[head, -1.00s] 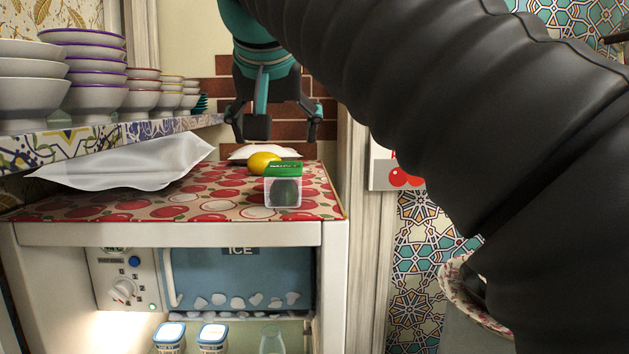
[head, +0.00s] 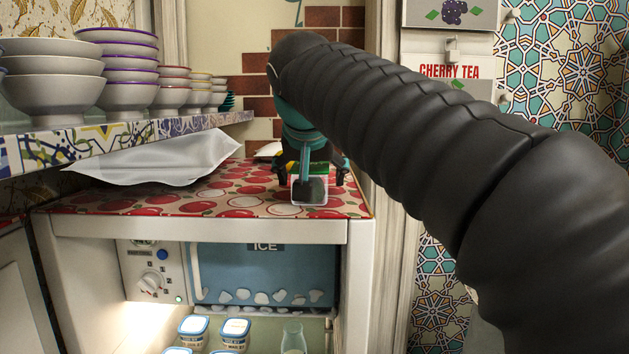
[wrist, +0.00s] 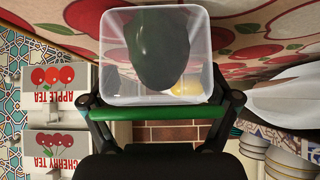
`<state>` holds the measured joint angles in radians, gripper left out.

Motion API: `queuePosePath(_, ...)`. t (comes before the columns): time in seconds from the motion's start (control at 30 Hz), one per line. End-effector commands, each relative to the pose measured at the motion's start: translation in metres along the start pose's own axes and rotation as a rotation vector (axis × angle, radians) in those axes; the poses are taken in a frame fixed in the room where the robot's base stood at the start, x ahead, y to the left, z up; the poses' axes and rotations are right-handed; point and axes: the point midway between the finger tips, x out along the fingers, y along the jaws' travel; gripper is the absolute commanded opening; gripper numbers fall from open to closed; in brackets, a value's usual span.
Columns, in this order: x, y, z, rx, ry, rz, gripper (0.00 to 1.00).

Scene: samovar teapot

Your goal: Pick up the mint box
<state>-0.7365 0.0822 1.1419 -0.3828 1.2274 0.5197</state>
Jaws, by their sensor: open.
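The mint box (head: 309,191) is a clear box with a green lid and a dark leaf shape on its side. It stands upright on the apple-patterned top (head: 190,205), near the front right. My gripper (head: 311,178) is open and lowered over it, one finger on each side. The wrist view shows the mint box (wrist: 157,50) upside down, its green lid between the spread fingers of my gripper (wrist: 163,100). I cannot tell whether either finger touches it. My gripper partly hides the box in the head view.
A pale bag (head: 165,160) lies on the left of the top. Stacked bowls (head: 52,80) stand on a shelf at left. Tea boxes (wrist: 52,90) show at the side.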

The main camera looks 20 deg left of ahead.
Motion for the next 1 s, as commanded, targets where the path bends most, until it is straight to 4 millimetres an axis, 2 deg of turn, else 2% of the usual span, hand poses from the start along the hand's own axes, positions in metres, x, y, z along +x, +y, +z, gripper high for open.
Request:
queuePosePath(0.27,0.0031,0.0,0.0,0.0,0.0,0.0,0.88)
queuePosePath(0.5,0.0029,0.0,0.0001,0.0,0.0,0.0,0.28)
queuePosePath(1.0,0.0034,0.0002,-0.0002,0.0,-0.003,0.002,0.25)
